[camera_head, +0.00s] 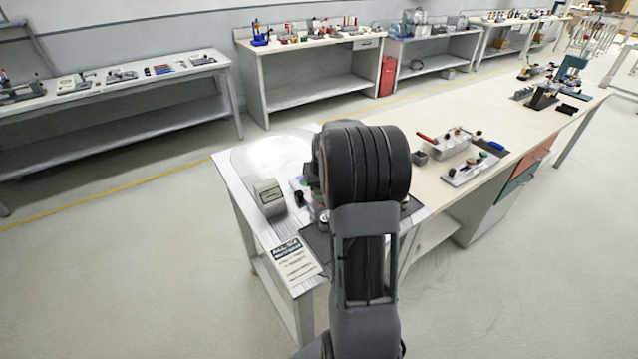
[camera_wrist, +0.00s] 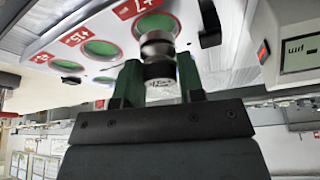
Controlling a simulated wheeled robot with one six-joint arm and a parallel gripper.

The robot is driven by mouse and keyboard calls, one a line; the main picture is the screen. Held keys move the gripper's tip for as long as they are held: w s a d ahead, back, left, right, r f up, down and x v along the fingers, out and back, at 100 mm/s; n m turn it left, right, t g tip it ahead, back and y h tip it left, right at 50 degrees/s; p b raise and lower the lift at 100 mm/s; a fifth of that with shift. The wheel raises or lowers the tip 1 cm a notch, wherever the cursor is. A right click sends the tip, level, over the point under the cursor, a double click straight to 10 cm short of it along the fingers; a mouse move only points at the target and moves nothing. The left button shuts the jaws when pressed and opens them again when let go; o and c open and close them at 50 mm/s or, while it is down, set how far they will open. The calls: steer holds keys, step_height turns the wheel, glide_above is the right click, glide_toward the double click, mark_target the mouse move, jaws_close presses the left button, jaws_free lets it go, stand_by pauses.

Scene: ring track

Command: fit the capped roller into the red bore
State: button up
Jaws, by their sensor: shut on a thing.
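In the wrist view my gripper (camera_wrist: 160,82) is shut on the capped roller (camera_wrist: 157,48), a short metal cylinder with a dark band. A white board (camera_wrist: 115,25) with red number labels has several round openings with green insides and reddish rims. The roller's far end overlaps the nearest opening (camera_wrist: 153,21), under the label ending in 7. I cannot tell whether it touches the board or is inside. More openings (camera_wrist: 100,48) lie to the left; I cannot tell which is the red bore. In the head view my arm hides the gripper and roller.
A grey box with a display (camera_head: 269,197) stands left of my arm on the bench; it also shows at right in the wrist view (camera_wrist: 290,50). A printed card (camera_head: 292,261) lies at the bench corner. A tray with tools (camera_head: 450,143) sits to the right.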

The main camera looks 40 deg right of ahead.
steer(key=shift+f+b, duration=0.8)
steer(key=shift+f, duration=0.15)
steer(key=o, duration=1.2)
steer(key=shift+c, duration=0.2)
steer(key=v, duration=1.4)
steer(key=shift+f, duration=0.1)
